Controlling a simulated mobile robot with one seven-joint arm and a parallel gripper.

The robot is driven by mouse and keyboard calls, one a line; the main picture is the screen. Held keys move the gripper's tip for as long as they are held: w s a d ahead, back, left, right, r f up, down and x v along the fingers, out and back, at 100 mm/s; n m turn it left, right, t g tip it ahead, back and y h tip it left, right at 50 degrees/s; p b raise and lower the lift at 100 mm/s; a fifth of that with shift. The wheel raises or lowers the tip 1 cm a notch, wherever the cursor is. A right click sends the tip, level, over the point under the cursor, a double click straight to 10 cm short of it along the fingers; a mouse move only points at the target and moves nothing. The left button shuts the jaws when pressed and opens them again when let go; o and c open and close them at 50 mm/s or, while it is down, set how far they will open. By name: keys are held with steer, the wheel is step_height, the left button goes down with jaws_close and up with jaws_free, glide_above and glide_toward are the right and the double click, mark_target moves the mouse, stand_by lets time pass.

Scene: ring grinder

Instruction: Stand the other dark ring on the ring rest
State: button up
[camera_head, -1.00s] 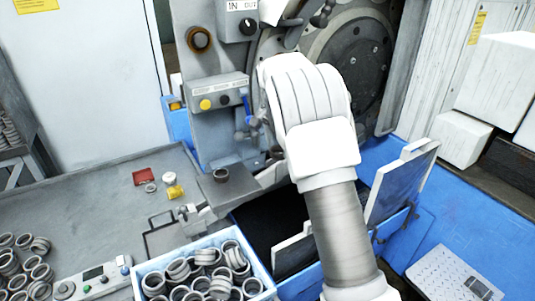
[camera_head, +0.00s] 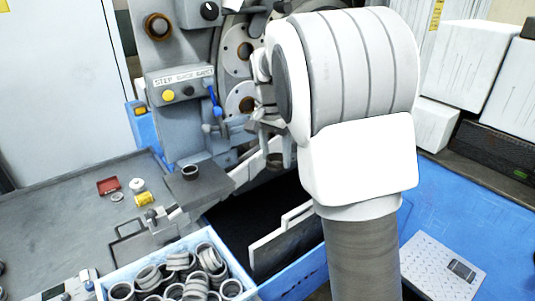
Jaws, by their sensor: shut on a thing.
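My gripper (camera_head: 274,146) is in front of the grinder, partly hidden by my own wrist. It points down and is shut on a dark ring (camera_head: 275,160), which hangs clear in the air. Another dark ring (camera_head: 190,172) sits on the flat grey plate (camera_head: 212,188), which looks like the ring rest. The held ring is to the right of this plate and apart from it. The fingers are small in the picture and their exact contact with the ring is hard to see.
A blue crate (camera_head: 240,268) full of rings stands at the front. A dark open bin with a white-edged panel (camera_head: 285,240) lies below my gripper. The control box (camera_head: 180,84) with a blue lever (camera_head: 214,96) is behind left. A red tray (camera_head: 108,186) and yellow piece (camera_head: 145,199) lie on the bench.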

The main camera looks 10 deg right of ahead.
steer(key=shift+s+d, duration=0.3)
steer(key=shift+s, duration=0.4)
steer(key=shift+f, duration=0.1)
